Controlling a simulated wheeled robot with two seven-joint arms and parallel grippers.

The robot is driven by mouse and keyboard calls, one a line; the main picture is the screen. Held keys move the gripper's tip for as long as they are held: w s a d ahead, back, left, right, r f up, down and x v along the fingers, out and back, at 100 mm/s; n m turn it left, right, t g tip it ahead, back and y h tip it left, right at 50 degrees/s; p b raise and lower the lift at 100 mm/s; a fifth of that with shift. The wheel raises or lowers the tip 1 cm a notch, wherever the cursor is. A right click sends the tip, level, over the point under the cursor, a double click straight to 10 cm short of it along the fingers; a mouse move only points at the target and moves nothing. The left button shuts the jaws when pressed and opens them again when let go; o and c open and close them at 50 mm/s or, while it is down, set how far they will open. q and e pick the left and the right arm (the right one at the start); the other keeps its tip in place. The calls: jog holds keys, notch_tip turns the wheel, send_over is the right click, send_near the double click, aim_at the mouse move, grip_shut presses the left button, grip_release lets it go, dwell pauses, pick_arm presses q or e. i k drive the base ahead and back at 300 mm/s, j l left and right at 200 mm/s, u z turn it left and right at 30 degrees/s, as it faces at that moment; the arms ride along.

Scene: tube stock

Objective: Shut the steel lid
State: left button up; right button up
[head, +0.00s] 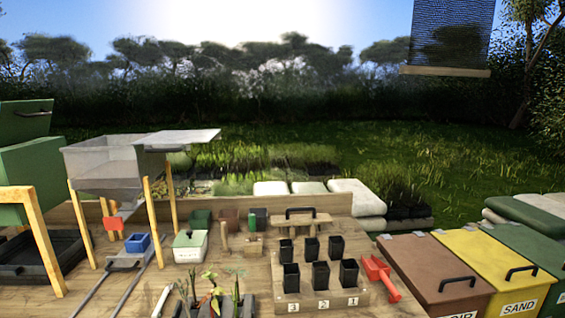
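A grey steel hopper (101,163) stands on wooden legs at the left of the head view. Its pale steel lid (185,137) sticks out to the right from the hopper's upper right side. The lid looks roughly level and does not cover the left part of the hopper's mouth, so the lid stands open. A dark handle (165,150) shows at the lid's near edge. Neither of my grippers is in view.
A green hopper (30,170) stands at far left. A blue box (137,243) sits below the steel hopper. Brown, yellow and green lidded bins (500,266) line the right.

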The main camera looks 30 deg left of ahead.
aim_at(164, 141)
jog(key=j+u, duration=0.1)
jog(key=u, duration=0.35)
jog(key=j+u, duration=0.1)
jog(key=u, duration=0.3)
jog(key=i+u, duration=0.1)
jog(key=u, duration=0.35)
jog(key=j+u, duration=0.1)
jog(key=u, duration=0.3)
jog(key=k+j, duration=0.1)
jog(key=j, duration=0.85)
jog(key=k, duration=0.05)
